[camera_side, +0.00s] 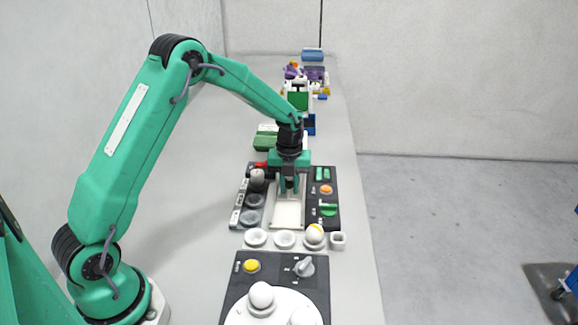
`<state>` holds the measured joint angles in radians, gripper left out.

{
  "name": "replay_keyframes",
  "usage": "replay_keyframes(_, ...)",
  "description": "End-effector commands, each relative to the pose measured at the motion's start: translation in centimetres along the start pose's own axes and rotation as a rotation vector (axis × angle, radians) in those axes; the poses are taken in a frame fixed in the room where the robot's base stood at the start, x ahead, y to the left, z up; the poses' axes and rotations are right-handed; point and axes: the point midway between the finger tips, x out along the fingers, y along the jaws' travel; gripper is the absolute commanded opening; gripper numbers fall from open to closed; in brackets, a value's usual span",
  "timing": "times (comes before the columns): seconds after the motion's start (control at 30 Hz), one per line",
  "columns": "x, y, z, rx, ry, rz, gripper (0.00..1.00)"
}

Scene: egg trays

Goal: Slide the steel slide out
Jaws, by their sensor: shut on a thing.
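My gripper (289,191) points straight down over the middle of the dark panel. Its green fingers are shut on a small grey part that I take for the handle of the steel slide. The fingers hide most of this part. A pale rectangular bed (287,216) with a raised rim lies in the panel under and in front of the fingers. How far the slide stands along this bed cannot be told from here.
Left of the bed is a dark block (252,200) with round cups and a grey knob. Right of it is a panel (326,198) with green and orange controls. White cups, one holding a ball (314,233), and a white turntable (272,309) stand in front.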

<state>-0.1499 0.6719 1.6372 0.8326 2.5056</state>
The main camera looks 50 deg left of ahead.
Motion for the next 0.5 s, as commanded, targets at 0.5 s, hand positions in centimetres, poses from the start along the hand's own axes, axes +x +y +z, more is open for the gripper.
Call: replay_keyframes(0.5, 0.0, -0.1, -2.6, 0.002, 0.001, 0.001, 0.05)
